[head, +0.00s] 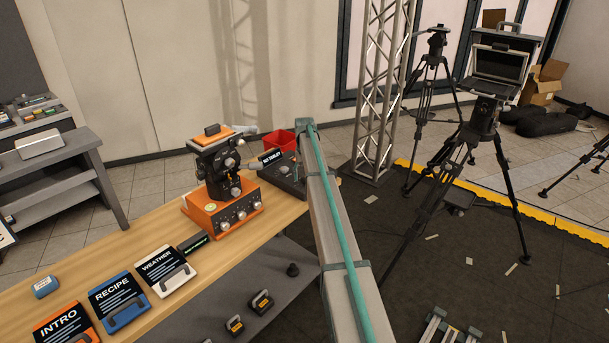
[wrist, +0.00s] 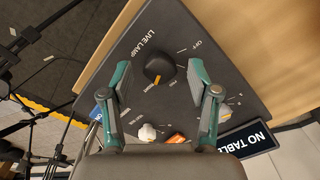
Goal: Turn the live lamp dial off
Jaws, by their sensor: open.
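The live lamp dial (wrist: 158,66) is a round black knob on a dark control panel (wrist: 98,77), beside the printed words LIVE LAMP. An orange pointer mark on it faces the lower side in the wrist view, away from the OFF label (wrist: 195,43). My gripper (wrist: 160,73) is open, with one teal-and-grey finger on each side of the dial and a visible gap on both sides. In the head view the panel (head: 291,185) sits at the table's far right end, partly behind my arm; the dial cannot be made out there.
An orange box with knobs (head: 238,212) stands left of the panel under a black device. Cards (head: 166,268) lie on the wooden table.

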